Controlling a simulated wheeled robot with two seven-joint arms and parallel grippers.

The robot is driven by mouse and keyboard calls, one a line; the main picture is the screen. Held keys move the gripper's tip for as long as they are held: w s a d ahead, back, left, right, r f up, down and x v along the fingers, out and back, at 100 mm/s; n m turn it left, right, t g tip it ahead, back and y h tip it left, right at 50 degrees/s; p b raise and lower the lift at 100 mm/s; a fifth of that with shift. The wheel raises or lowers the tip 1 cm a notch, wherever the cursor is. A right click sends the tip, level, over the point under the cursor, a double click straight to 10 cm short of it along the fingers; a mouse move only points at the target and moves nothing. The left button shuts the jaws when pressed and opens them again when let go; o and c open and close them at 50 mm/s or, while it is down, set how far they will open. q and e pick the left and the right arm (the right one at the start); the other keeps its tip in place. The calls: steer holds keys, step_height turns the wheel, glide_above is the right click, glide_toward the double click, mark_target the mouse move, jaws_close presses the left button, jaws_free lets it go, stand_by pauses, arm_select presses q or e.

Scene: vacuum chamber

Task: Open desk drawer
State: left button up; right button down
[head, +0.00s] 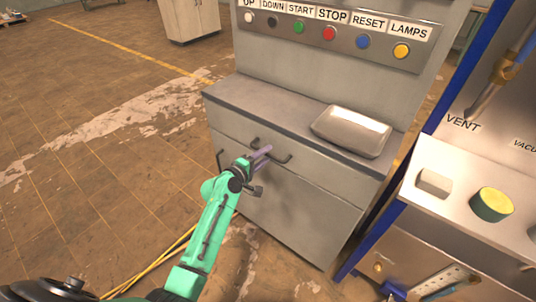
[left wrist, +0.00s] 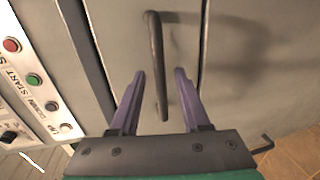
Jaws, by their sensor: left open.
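The grey desk (head: 285,110) stands in the middle of the head view, with its drawer front (head: 325,178) under the worktop. The drawer looks shut. Its dark bar handle (head: 284,158) is partly hidden by my left gripper (head: 264,154). In the left wrist view the handle (left wrist: 158,70) runs between the two purple fingers of the open left gripper (left wrist: 160,75). The fingers sit on either side of the handle, with visible gaps; I cannot tell how deep the handle lies between them. My right gripper is out of view.
A second handle (head: 220,160) is at the desk's lower left. A silver box (head: 351,131) lies on the worktop, below a button panel (head: 330,33). A blue-framed machine (head: 460,160) stands close on the right. The floor (head: 100,150) at left is mostly open, with yellow cables (head: 150,268).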

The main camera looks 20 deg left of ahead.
arm_select(q)
steer(key=shift+x, duration=0.9)
jaws_close()
stand_by(0.7)
